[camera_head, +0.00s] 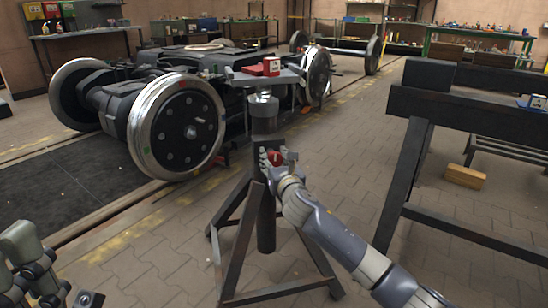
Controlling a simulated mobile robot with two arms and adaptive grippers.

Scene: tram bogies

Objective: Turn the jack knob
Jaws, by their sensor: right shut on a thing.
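The jack (265,112) stands upright on dark splayed legs in the middle of the head view. Its red knob (277,158) is on the side of the upper column, facing me. My right gripper (272,160) is at the knob, its arm reaching in from the lower right. It is shut on the knob, and its fingers hide part of it. At the bottom left, part of my left arm (30,262) shows, and its fingertips cannot be made out.
A tram bogie (180,125) with large steel wheels stands on the track behind the jack. A dark trestle (470,112) stands at the right, with a wooden block (465,176) on the floor beneath it. Paved floor between jack and trestle is mostly clear.

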